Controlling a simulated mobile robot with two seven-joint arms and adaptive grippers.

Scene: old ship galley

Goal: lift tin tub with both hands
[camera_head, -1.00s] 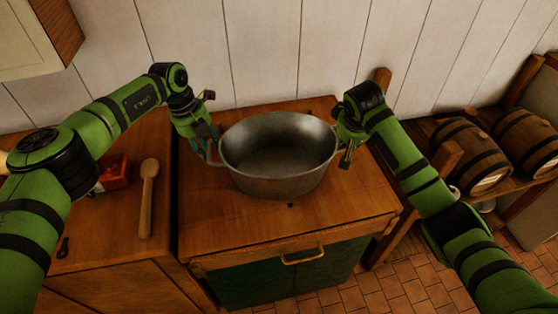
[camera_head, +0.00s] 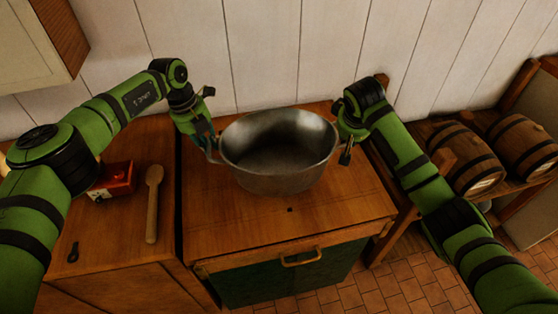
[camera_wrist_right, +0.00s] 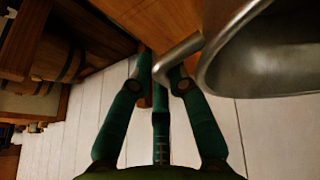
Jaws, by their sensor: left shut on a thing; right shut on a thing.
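The tin tub (camera_head: 278,184) is a grey, oval, empty metal vessel, held level over the wooden cabinet top and seemingly a little above it. My left gripper (camera_head: 210,147) is shut on the tub's left handle. My right gripper (camera_head: 347,148) is shut at the tub's right side. In the right wrist view, the fingers of my right gripper (camera_wrist_right: 161,82) close around the bent metal handle (camera_wrist_right: 178,58) beside the tub wall (camera_wrist_right: 228,55). The left grip is partly hidden by the fingers.
The cabinet top (camera_head: 245,230) is bare in front of the tub. A wooden spoon (camera_head: 152,205) and a red box (camera_head: 115,180) lie on the left counter. A plank wall (camera_head: 265,60) is close behind.

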